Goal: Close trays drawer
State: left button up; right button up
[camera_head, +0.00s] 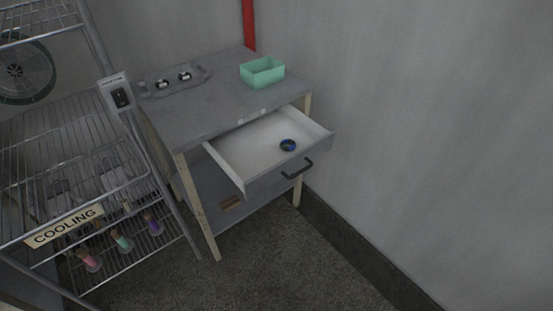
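The drawer (239,155) under the grey table (216,114) stands pulled out toward the front right. It has a white inside and a grey front with a dark bar handle (297,169). A small dark ring with a blue part (288,145) lies inside it, near the front. Neither of my grippers shows in the head view, and nothing touches the drawer or its handle.
A green open box (262,72) and a grey tray with small parts (175,82) sit on the tabletop. A wire rack with a "COOLING" sign (64,226) stands at the left. The wall is close on the right. The floor (270,265) before the table is clear.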

aim_at(251, 153)
jog(key=u, duration=0.2)
jog(key=i, duration=0.9)
jog(key=z, duration=0.45)
jog(key=k, duration=0.1)
jog(key=z, duration=0.1)
